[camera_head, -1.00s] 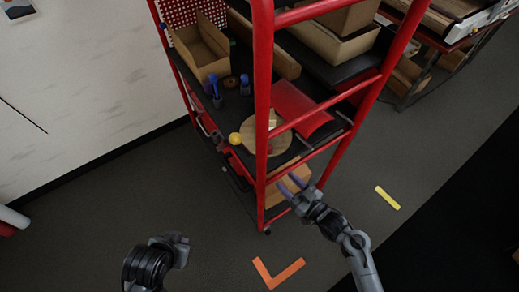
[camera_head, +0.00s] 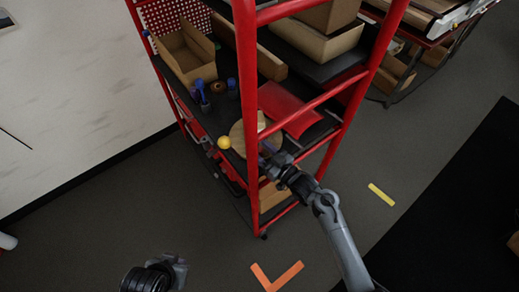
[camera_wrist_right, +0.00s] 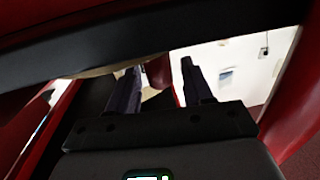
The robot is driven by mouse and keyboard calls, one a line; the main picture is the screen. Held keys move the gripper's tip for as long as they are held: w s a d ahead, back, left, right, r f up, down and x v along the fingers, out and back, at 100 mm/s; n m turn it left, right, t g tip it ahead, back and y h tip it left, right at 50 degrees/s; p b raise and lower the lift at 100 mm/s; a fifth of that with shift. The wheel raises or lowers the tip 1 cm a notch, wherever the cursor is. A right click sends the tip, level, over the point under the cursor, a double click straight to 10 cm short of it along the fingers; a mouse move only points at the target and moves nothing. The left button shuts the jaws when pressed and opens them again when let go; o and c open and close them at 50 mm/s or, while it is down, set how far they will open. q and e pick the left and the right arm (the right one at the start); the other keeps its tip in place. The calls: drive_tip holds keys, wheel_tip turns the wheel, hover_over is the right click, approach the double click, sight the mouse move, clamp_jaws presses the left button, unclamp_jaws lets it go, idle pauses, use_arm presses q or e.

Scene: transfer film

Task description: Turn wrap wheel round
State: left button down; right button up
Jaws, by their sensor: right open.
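A round tan disc, likely the wrap wheel (camera_head: 238,138), lies on the dark shelf of the red rack, partly hidden behind the front post. A small tan block (camera_head: 261,121) shows at its far edge. My right gripper (camera_head: 268,151) is open at the rack's front, beside the post and close to the disc's right side. In the right wrist view its two fingers (camera_wrist_right: 160,88) are apart, with a red post beyond them and nothing visibly held. My left gripper (camera_head: 172,268) is low at the bottom edge, away from the rack; its jaws are unclear.
The red front post (camera_head: 246,80) and slanted rails stand close to my right arm. A yellow ball (camera_head: 224,142), blue-topped bottles (camera_head: 202,92), a cardboard box (camera_head: 187,53) and a red sheet (camera_head: 290,108) share the shelf.

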drive_tip(key=shift+w+a, duration=0.25)
drive_tip(key=shift+a, duration=0.05)
clamp_jaws()
drive_tip(key=shift+d, duration=0.15)
